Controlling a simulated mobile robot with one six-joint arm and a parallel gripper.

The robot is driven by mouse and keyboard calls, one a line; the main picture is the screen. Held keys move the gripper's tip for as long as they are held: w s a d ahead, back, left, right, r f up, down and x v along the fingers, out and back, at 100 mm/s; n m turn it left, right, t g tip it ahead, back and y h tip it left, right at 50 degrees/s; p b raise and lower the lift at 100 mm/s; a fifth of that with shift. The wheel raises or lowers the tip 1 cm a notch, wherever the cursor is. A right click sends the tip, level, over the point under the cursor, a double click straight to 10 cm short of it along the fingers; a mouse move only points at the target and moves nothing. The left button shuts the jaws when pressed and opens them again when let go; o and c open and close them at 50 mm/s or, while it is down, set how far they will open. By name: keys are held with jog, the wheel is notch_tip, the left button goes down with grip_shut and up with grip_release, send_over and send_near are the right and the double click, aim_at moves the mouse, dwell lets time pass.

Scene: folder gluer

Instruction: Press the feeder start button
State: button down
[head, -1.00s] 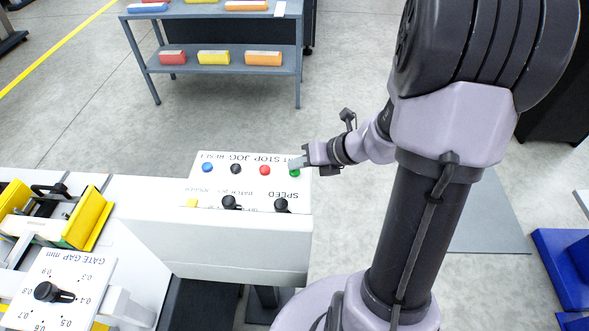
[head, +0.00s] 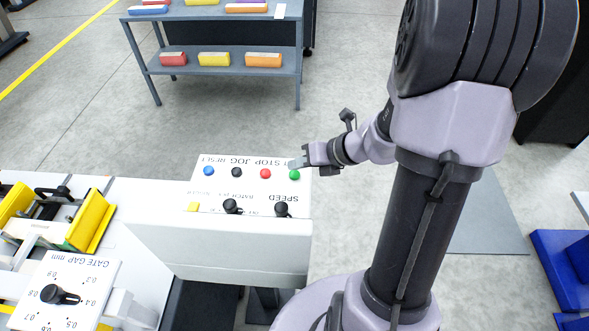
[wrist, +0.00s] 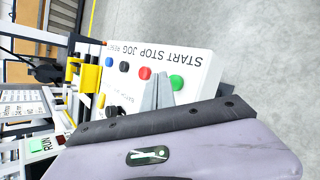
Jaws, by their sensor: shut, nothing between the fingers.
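The control panel (head: 240,190) has a row of buttons with upside-down labels. The green start button (head: 295,175) is at the right end of the row, beside the red stop button (head: 265,174). The green button also shows in the wrist view (wrist: 176,82). My gripper (head: 293,164) is shut and empty, its tips over the panel's far right edge near the green button. In the wrist view the fingertips (wrist: 162,76) appear between the red and green buttons. I cannot tell whether they touch the panel.
A blue button (head: 208,171), a black button (head: 237,172), a yellow square (head: 193,207) and two black knobs (head: 231,206) share the panel. A gate gap dial (head: 60,294) stands at lower left. A shelf with coloured boxes (head: 214,59) stands behind, with open floor between.

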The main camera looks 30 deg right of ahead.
aim_at(298, 175)
notch_tip(298, 175, up, 5)
jog(key=p, duration=0.5)
jog(key=shift+r, duration=0.1)
dwell(0.3)
dwell(0.6)
